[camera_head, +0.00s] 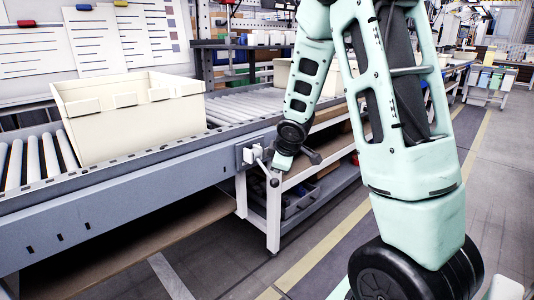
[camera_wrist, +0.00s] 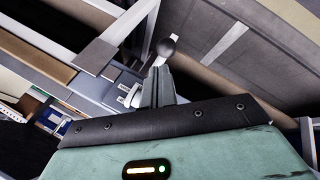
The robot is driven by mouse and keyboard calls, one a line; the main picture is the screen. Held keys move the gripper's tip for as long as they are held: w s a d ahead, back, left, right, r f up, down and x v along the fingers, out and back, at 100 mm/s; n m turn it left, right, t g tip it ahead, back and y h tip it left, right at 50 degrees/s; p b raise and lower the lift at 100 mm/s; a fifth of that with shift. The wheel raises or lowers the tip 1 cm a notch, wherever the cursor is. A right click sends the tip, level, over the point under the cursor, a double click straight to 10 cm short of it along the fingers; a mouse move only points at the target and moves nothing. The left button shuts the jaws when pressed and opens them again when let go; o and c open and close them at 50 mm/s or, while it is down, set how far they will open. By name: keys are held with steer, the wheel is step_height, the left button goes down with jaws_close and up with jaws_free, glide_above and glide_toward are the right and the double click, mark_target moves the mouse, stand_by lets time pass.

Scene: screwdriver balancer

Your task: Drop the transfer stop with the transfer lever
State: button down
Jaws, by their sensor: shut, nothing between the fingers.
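In the head view my gripper (camera_head: 282,161) is right beside the lever, partly hidden by my wrist. I cannot make out the transfer stop.
A cream tote (camera_head: 130,118) stands on the roller conveyor (camera_head: 240,104), left of the lever. The conveyor's grey front rail (camera_head: 120,205) runs below it. A shelf unit (camera_head: 315,185) stands under and right of the lever. Open floor (camera_head: 340,225) lies in front.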

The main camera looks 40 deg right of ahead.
mark_target(274, 183)
steer(key=shift+f+m+t+b, duration=0.3)
steer(key=shift+f+t+b, duration=1.65)
steer(key=shift+b, duration=3.1)
steer(key=shift+w+f+g+b, duration=0.25)
steer(key=shift+f+b, duration=0.5)
steer(key=shift+b, duration=0.45)
steer(key=shift+f, duration=0.15)
steer(key=p+v, duration=0.5)
steer(key=v, duration=0.7)
steer(key=shift+a+p, duration=0.15)
steer(key=shift+p, duration=0.15)
